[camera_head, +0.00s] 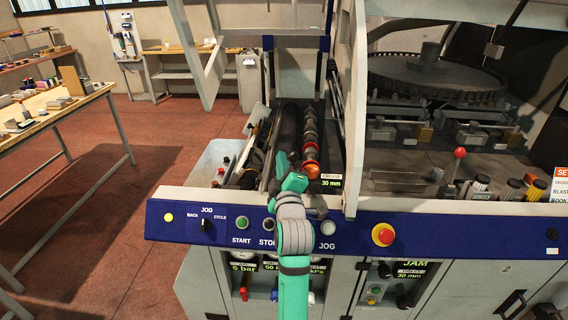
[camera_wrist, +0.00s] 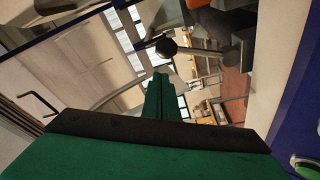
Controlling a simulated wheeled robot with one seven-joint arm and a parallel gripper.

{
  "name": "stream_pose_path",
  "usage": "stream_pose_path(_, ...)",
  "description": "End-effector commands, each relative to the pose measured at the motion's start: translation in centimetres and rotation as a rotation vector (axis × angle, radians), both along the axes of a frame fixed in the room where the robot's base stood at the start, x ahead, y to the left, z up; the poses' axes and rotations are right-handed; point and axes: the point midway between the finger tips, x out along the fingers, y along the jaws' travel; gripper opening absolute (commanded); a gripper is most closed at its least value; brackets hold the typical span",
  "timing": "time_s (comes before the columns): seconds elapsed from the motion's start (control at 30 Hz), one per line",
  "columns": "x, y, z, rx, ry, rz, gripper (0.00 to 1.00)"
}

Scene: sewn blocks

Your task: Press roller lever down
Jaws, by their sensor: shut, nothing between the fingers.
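A lever with a black ball knob (camera_wrist: 167,47) on a metal rod shows in the wrist view; I take it to be the roller lever. My gripper (camera_wrist: 161,76) is shut and empty, its green fingers pointing toward the knob. The knob appears just beyond the fingertips; I cannot tell whether they touch. In the head view my gripper (camera_head: 284,160) is over the front end of the roller bay, beside the dark roller (camera_head: 289,135). The lever is not clearly visible there, and my arm covers part of that area.
The blue control panel (camera_head: 354,230) runs along the machine's front below my gripper, with a red stop button (camera_head: 383,235). A white frame post (camera_head: 352,110) stands right of the roller bay. A red-knobbed lever (camera_head: 459,153) is farther right. A workbench (camera_head: 50,117) stands at left.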

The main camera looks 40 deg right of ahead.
Motion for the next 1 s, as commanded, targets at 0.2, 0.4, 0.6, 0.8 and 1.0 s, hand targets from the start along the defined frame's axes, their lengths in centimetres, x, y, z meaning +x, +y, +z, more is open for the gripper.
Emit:
stream_pose_path(0.2, -2.0, 3.8, 0.1, -0.001, -0.001, 0.009, 0.0)
stream_pose_path(0.4, -4.9, 6.2, -0.2, -0.001, -0.001, 0.012, 0.0)
stream_pose_path(0.6, -6.6, 7.5, -0.3, -0.002, -0.002, 0.012, 0.0)
stream_pose_path(0.8, -7.1, 7.8, -0.4, -0.002, -0.002, 0.011, 0.0)
stream_pose_path(1.0, -7.4, 7.4, -0.3, -0.002, -0.002, 0.004, 0.0)
